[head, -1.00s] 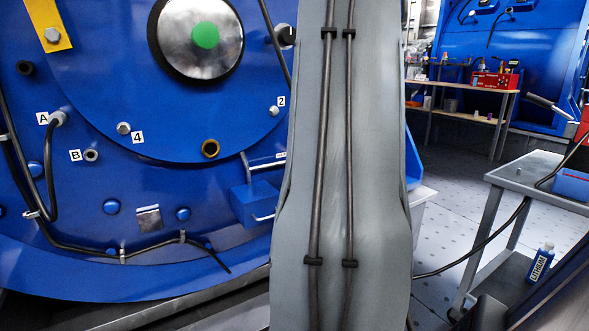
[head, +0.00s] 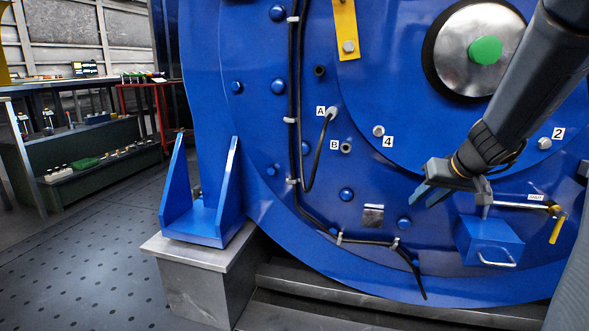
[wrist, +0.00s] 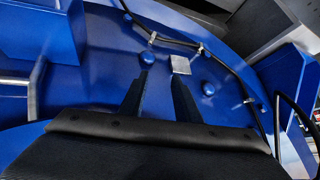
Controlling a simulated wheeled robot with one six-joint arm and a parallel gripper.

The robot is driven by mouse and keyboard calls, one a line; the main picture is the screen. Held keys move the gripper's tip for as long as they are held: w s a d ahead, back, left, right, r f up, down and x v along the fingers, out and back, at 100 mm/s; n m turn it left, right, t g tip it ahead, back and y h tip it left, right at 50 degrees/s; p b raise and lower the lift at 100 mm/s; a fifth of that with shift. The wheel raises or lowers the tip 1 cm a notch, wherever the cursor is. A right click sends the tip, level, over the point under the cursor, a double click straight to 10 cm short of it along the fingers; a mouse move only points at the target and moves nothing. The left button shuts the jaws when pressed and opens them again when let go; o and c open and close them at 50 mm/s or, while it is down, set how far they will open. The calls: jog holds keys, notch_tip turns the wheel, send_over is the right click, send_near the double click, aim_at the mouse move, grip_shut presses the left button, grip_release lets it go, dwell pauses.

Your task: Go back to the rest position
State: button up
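My gripper (head: 426,198) hangs in front of the blue motor face (head: 300,235) in the head view, pointing down and left. In the wrist view, its two dark fingers (wrist: 161,76) stand apart with nothing between them, so it is open and empty. Beyond the fingertips in the wrist view are a small metal plate (wrist: 181,65) and a cable (wrist: 172,42) on the blue surface. The gripper looks apart from the face, but the exact gap cannot be told.
A blue box with a handle (head: 490,240) and a yellow-handled lever (head: 556,228) are right of the gripper. A black cable (head: 312,160) runs from port A (head: 332,113). A blue bracket (head: 205,215) stands on a metal block (head: 195,280). Open floor (head: 90,250) lies left.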

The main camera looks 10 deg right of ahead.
jog(key=s+a+r+n+g+y+p, duration=0.15)
jog(key=s+a, duration=0.45)
jog(key=a, duration=1)
jog(key=s+a+n+g+y, duration=0.25)
jog(key=s+a, duration=0.25)
jog(key=a, duration=1.1)
jog(key=s+a+n+g+h+p, duration=0.15)
jog(key=s+a, duration=0.35)
jog(key=s, duration=0.8)
jog(key=s+a+n+g+h+p, duration=0.1)
jog(key=s+a+n+g+h, duration=0.3)
jog(key=s, duration=0.8)
jog(key=d+r+m+p, duration=0.2)
jog(key=d+r+p, duration=0.4)
jog(key=r+p, duration=0.3)
jog(key=d+r+m+t+p, duration=0.1)
jog(key=d+r+m+p, duration=0.2)
jog(key=d+r+p, duration=0.4)
jog(key=d+r+m+t+p, duration=0.1)
jog(key=d+r+p, duration=0.5)
jog(key=p, duration=1.5)
notch_tip(320, 180, up, 6)
jog(key=shift+d+f+m, duration=0.1)
jog(key=shift+d+m, duration=0.1)
jog(key=shift+m, duration=0.55)
jog(key=shift+y, duration=0.25)
